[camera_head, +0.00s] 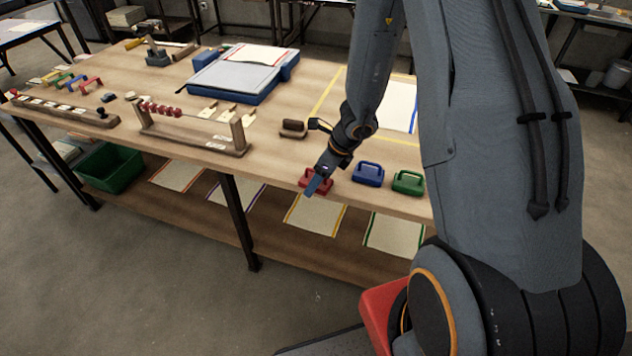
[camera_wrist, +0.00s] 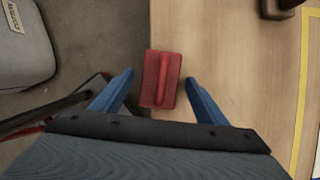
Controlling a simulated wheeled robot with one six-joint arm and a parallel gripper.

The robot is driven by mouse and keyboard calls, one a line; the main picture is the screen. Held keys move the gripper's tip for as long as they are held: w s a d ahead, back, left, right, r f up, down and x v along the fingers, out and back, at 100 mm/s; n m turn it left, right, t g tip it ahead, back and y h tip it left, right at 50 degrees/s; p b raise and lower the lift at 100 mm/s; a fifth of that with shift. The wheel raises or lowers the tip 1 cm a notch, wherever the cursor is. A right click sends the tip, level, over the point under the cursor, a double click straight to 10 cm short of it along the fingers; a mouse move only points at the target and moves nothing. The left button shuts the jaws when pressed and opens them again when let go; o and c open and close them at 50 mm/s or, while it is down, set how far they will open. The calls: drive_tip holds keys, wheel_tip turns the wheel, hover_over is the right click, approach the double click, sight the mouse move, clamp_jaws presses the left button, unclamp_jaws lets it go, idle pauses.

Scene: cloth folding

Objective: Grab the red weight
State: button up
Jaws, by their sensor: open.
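The red weight (camera_head: 316,181) is a block with a handle on top. It sits near the front edge of the wooden table, partly hidden behind my gripper (camera_head: 318,182) in the head view. In the wrist view the red weight (camera_wrist: 161,79) lies between and just ahead of the two blue fingertips of my gripper (camera_wrist: 160,77). The fingers are spread wide with nothing held, one on each side of the weight and apart from it. I cannot tell the exact height of the fingers above the tabletop.
A blue weight (camera_head: 368,174) and a green weight (camera_head: 408,182) stand to the right of the red one. A brown block (camera_head: 293,129) stands behind it. A wooden rack with red beads (camera_head: 195,138) is to the left. The table edge (camera_wrist: 151,35) is close beside the weight.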

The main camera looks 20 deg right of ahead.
clamp_jaws()
drive_tip(key=shift+w, duration=0.1)
drive_tip(key=shift+r, duration=0.2)
